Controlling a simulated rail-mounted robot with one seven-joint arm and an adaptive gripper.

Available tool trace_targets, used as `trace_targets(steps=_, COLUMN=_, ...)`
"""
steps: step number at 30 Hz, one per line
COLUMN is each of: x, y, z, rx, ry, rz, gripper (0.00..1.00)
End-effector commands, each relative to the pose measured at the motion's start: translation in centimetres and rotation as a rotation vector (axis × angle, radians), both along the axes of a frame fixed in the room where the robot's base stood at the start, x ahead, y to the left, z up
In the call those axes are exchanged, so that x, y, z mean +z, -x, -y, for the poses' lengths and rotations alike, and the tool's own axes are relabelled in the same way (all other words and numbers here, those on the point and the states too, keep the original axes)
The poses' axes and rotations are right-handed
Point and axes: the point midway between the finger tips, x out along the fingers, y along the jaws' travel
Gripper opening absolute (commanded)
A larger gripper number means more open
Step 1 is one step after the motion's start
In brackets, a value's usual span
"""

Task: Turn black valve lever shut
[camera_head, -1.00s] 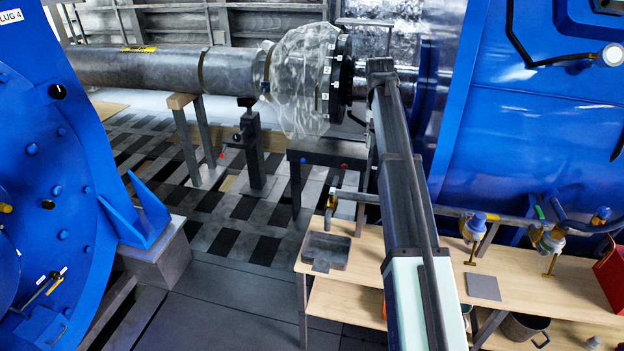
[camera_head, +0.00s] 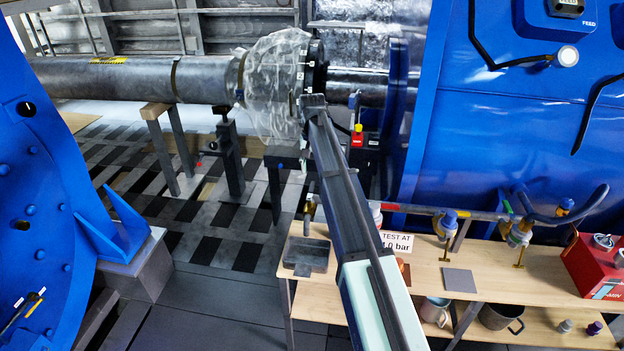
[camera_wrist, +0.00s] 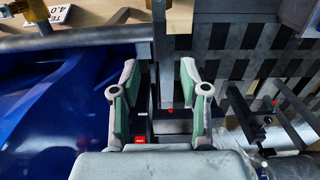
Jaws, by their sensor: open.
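My gripper (camera_wrist: 159,72) is open in the wrist view, its green-padded fingers apart with nothing held. In the head view my arm hides it near the pipe flange. I cannot pick out the black valve lever with certainty. A small dark upright part (camera_head: 353,106) stands right of my arm's end, above a red block with a yellow top (camera_head: 357,136). A red block (camera_wrist: 140,140) also shows below the fingers in the wrist view.
A wooden bench (camera_head: 470,307) holds a dark tray (camera_head: 306,254), a grey plate (camera_head: 459,280), a sign (camera_head: 394,241) and a red box (camera_head: 592,265). The blue machine (camera_head: 500,120) fills the right; another blue body (camera_head: 40,200) stands left. A plastic-wrapped pipe joint (camera_head: 273,80) is beside my arm.

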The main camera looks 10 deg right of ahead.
Motion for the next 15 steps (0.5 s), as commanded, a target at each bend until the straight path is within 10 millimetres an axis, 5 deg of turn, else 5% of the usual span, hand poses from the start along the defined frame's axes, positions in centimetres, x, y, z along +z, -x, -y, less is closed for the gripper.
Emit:
trace_targets(steps=7, x=-4.1, y=0.1, z=0.0, rx=0.000, ry=0.000, rz=-0.002, gripper=0.45)
trace_targets(steps=15, x=-6.2, y=0.0, z=0.0, rx=0.000, ry=0.000, rz=-0.001, gripper=0.45)
